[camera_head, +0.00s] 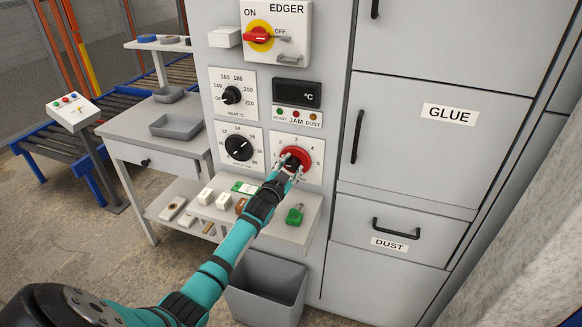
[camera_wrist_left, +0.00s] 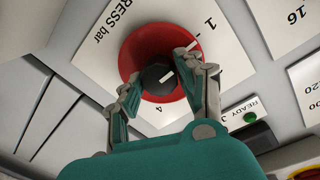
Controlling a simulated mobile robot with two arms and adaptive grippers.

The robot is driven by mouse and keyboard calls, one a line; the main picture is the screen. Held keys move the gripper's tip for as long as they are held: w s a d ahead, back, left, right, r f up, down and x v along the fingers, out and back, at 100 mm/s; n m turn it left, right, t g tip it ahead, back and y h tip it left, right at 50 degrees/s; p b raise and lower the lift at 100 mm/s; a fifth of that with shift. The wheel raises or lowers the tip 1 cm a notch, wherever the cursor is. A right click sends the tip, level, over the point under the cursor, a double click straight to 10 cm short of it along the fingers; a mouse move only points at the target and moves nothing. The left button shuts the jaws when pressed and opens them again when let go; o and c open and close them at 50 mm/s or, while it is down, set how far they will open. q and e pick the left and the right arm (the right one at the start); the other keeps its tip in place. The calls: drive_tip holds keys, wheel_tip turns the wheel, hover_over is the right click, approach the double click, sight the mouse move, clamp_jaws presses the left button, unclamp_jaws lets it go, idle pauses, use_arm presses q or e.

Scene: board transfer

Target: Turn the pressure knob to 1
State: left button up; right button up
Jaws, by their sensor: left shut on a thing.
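The pressure knob (camera_head: 295,155) is red with a black centre, on a white scale plate (camera_head: 276,145) low on the grey machine front. In the left wrist view the knob (camera_wrist_left: 130,55) shows its red disc and black hub with a white pointer mark. The label "PRESS bar" and the numbers 1 and 4 show around it. My left gripper (camera_head: 287,170) is shut on the knob, its two fingers on opposite sides in the wrist view (camera_wrist_left: 158,70). The fingers hide part of the disc and scale, so I cannot tell the exact reading. My right gripper is out of view.
A black dial (camera_head: 239,147) is left of the knob, with the heat dial (camera_head: 231,95) above it. A display (camera_head: 297,93) and small lamps are above the knob. A shelf (camera_head: 290,232) with small items and a grey bin (camera_head: 265,290) are below.

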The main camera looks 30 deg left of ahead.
use_arm(q)
drive_tip(key=shift+f, duration=0.1)
drive_tip(key=o, duration=1.1)
drive_tip(key=shift+o, duration=0.2)
drive_tip(key=shift+s, duration=0.1)
drive_tip(key=s+d, duration=0.2)
drive_tip(key=s, duration=0.9)
drive_tip(key=shift+s+r, duration=0.3)
drive_tip(key=shift+d, duration=0.1)
